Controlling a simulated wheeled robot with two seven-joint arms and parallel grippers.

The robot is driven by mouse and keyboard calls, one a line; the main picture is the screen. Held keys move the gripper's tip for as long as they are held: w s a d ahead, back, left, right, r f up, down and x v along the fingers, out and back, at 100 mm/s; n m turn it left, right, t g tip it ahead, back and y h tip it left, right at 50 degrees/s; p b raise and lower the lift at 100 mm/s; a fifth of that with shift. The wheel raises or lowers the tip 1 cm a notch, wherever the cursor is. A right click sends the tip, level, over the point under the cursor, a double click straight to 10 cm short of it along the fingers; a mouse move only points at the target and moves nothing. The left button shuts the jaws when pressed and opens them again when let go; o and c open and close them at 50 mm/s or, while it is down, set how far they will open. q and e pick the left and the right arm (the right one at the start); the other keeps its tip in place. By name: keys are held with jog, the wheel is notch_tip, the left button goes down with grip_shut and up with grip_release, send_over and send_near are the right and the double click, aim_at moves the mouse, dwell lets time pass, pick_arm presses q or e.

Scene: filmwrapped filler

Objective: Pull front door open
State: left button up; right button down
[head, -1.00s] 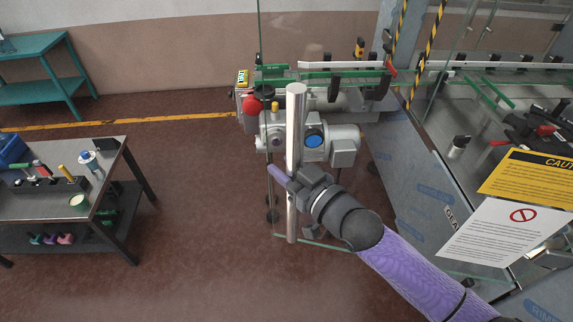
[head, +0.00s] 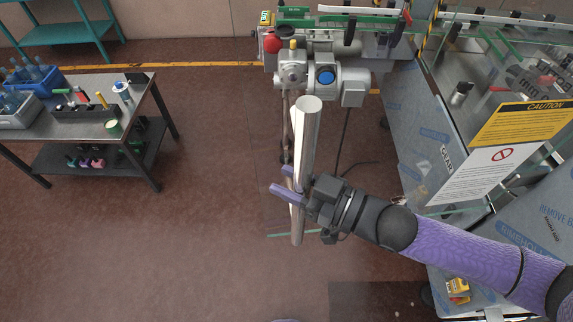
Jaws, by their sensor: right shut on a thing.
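The front door is a clear glass panel, hard to see; its green lower edge (head: 290,234) shows near the floor. Its handle is a long upright steel bar (head: 308,125), with a thinner bar visible behind it. My right gripper (head: 287,182) comes in from the right with its purple fingers closed around the lower part of the handle. The door seems to stand out from the machine front, but how far is hard to tell through the glass. My left gripper is not in view.
The machine (head: 325,75) with its grey motor stands behind the door. Fixed panels with a caution sign (head: 520,122) are on the right. The floor between table and door is clear.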

jog(key=shift+s+r, duration=0.15)
jog(key=shift+s, duration=0.05)
jog(key=shift+c, duration=1.6)
grip_release()
jog(key=shift+d, duration=0.15)
jog(key=b+v, duration=0.2)
jog(key=v, duration=0.7)
jog(key=shift+s+d, duration=0.2)
jog(key=shift+d, duration=0.1)
